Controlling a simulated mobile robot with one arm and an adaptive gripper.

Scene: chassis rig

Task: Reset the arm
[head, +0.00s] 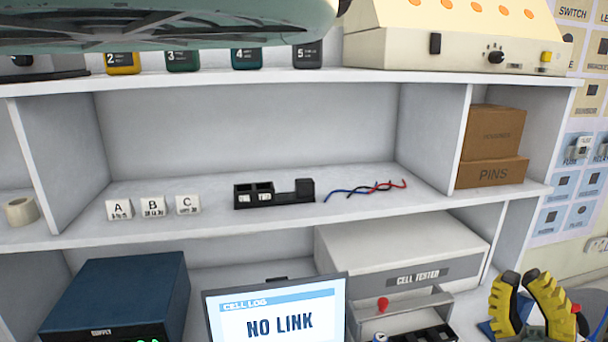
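A large pale green shape with a dark underside (160,32) crosses the top left, close to the camera. I cannot tell whether it is part of my arm. No fingertips show on it.
The middle shelf holds white blocks A (119,209), B (153,206) and C (187,205), a black holder (294,198), wires (350,191) and a PINS box (493,173).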

